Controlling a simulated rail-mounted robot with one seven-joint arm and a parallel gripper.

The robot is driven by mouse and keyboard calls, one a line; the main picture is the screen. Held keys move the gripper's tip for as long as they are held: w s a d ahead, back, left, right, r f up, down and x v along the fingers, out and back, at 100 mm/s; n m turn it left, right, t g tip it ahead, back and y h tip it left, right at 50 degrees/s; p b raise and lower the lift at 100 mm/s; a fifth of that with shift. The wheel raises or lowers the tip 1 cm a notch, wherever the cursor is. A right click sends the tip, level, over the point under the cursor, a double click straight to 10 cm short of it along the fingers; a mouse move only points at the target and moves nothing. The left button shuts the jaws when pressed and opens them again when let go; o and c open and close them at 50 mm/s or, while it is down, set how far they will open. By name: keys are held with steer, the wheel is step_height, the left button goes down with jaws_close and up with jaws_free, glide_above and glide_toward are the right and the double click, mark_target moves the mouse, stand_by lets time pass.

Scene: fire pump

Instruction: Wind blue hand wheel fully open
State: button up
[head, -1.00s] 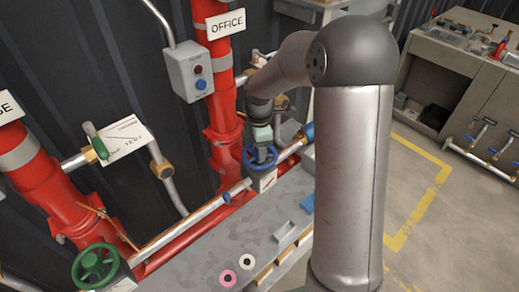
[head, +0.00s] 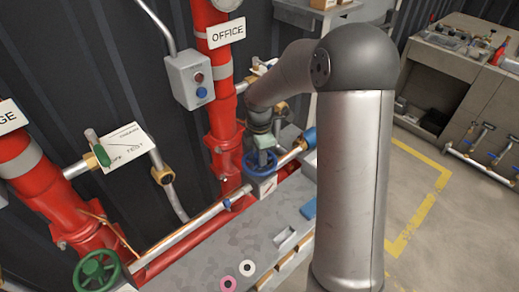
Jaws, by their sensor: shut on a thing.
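The blue hand wheel (head: 260,163) sits on a valve in the horizontal pipe, to the right of the red OFFICE riser (head: 225,150) in the head view. My gripper (head: 263,146) comes down on the wheel from above and is shut on it. The fingertips are small and partly hidden by the wheel and the wrist, so I cannot tell which part of the rim or spokes they hold. A white plate (head: 263,187) shows just below the wheel.
A green hand wheel (head: 97,270) is at the lower left. A grey button box (head: 195,79) hangs beside the riser. A grey bench (head: 215,247) with pink and white rings lies in front. A workbench (head: 455,90) stands at the right beyond open floor.

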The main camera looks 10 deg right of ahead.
steer(key=n, duration=0.3)
steer(key=shift+p, duration=0.4)
steer(key=n+p, duration=0.2)
steer(key=shift+s+r+n, duration=0.1)
steer(key=shift+r+n, duration=0.1)
steer(key=shift+n, duration=0.1)
steer(key=n+p, duration=0.1)
steer(key=n, duration=0.1)
steer(key=shift+n+p, duration=0.4)
steer(key=shift+d+f+n+b, duration=0.1)
steer(key=shift+f+n+b, duration=0.2)
steer(key=shift+n, duration=1)
